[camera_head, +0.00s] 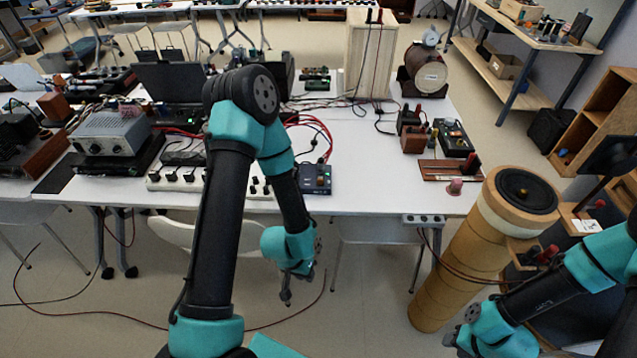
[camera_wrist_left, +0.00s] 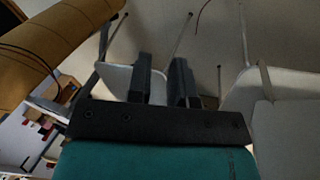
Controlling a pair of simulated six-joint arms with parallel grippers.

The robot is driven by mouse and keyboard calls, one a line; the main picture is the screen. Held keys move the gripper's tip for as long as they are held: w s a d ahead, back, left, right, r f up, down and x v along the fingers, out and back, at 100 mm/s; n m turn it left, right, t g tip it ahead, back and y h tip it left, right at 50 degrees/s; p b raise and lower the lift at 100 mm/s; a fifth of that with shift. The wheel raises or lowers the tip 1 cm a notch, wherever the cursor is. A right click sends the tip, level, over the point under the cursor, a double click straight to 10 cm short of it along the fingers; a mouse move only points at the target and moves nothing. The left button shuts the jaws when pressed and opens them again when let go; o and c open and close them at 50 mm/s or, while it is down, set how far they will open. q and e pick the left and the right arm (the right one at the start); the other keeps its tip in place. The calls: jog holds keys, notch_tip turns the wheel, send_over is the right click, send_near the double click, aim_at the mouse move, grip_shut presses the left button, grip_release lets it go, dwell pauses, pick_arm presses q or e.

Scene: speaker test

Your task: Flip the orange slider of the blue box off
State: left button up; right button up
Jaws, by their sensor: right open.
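The small dark blue box (camera_head: 314,179) lies near the front edge of the white table in the head view. A small light spot shows on its top, but the slider and its position are too small to make out. My left arm crosses in front of the table, and its gripper (camera_head: 287,292) hangs below and in front of the table edge, apart from the box. In the left wrist view its two black fingers (camera_wrist_left: 165,80) stand apart with nothing between them. My right gripper (camera_head: 455,340) is low at the bottom right, open, far from the box.
The tall tan cylinder with a black speaker (camera_head: 525,190) stands right of the table. A white switch strip (camera_head: 178,179) lies left of the box. Red cables (camera_head: 318,128) lie behind it. The tabletop (camera_head: 370,185) right of the box is clear.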

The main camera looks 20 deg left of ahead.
pick_arm(q)
jog(key=w+a+r+m+t, duration=0.1)
jog(key=w+r+m, duration=0.1)
jog(key=w, duration=0.1)
jog(key=w+a+r+m, duration=0.1)
jog(key=w+r+m, duration=0.1)
jog(key=w+r, duration=0.1)
jog(key=w+a+r+m+t+y, duration=0.1)
jog(key=w+a+r+m, duration=0.1)
jog(key=w, duration=0.1)
jog(key=shift+w+r+t, duration=0.1)
jog(key=shift+r+t, duration=0.15)
jog(key=shift+t, duration=0.05)
grip_shut()
jog(key=w+a+r+m+t, duration=0.3)
jog(key=w+r+m, duration=0.4)
jog(key=r, duration=0.4)
jog(key=shift+w+a+y, duration=0.3)
jog(key=shift+a+y, duration=0.1)
jog(key=shift+a, duration=0.2)
jog(key=shift+r, duration=0.1)
